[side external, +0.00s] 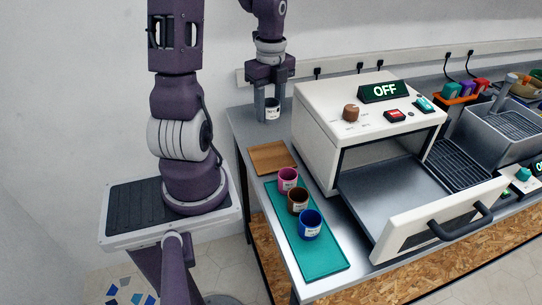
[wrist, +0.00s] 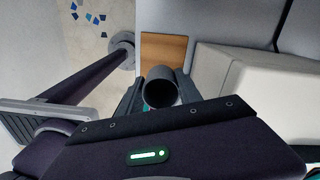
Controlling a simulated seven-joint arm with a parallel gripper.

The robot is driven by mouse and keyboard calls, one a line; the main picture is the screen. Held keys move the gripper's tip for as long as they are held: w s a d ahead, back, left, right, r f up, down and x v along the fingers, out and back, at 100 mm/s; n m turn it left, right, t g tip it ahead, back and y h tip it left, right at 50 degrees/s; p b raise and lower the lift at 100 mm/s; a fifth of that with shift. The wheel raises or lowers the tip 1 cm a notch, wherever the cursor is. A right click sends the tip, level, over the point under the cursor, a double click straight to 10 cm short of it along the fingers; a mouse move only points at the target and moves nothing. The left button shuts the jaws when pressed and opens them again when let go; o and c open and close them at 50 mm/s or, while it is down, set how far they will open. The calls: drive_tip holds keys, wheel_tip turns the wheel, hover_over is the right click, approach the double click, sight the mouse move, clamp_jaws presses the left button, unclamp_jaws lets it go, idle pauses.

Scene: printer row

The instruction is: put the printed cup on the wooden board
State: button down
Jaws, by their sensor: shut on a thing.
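A dark grey cup (side external: 272,114) with a white printed label is between the fingers of my gripper (side external: 271,108). In the wrist view the same cup (wrist: 160,87) shows its round opening, with the two fingers of my gripper (wrist: 160,94) shut on its sides. The wooden board (side external: 264,160) is bare and lies on the counter, nearer the side camera than the gripper in that picture. In the wrist view the board (wrist: 163,47) shows just past the cup. The cup's height above the counter is hard to tell.
A teal mat (side external: 318,262) holds a pink cup (side external: 287,180), a brown cup (side external: 298,200) and a blue cup (side external: 310,225), all labelled. A white machine (side external: 318,134) reading OFF stands to the right, its drawer front (side external: 440,218) pulled out.

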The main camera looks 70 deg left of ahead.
sight(270, 155)
wheel_tip(270, 155, down, 12)
idle(0.3)
drive_tip(key=shift+f, duration=0.1)
drive_tip(key=c, duration=0.8)
unclamp_jaws()
